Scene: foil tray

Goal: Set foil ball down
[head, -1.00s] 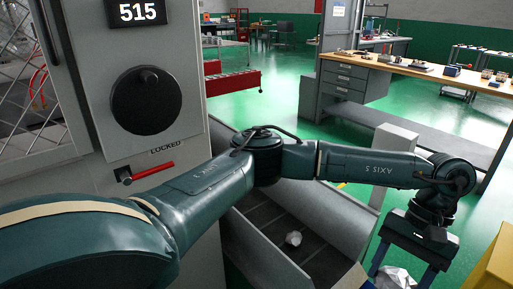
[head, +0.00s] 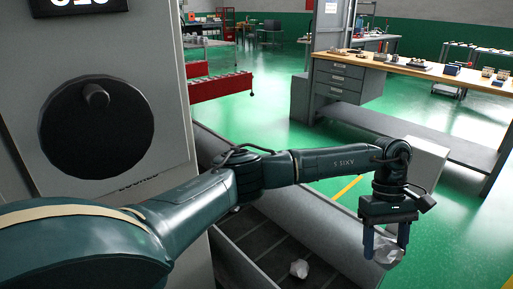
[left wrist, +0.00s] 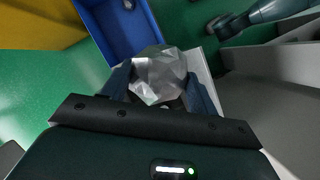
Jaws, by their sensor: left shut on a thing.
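A crumpled silver foil ball (head: 388,257) sits between the blue fingers of my left gripper (head: 386,243), which is shut on it in the air to the right of the grey trough (head: 325,212). In the left wrist view the foil ball (left wrist: 160,76) fills the space between the fingertips of my left gripper (left wrist: 158,88). Beyond it there is a blue tray (left wrist: 115,38), partly hidden by the ball. A second foil ball (head: 299,268) lies on the dark floor of the trough. My right gripper is not in view.
A grey cabinet with a black dial (head: 97,128) stands at the left. A wooden-topped workbench (head: 420,66) and a red cart (head: 221,87) stand farther back. A yellow surface (left wrist: 35,25) shows in the left wrist view. Green floor lies open between them.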

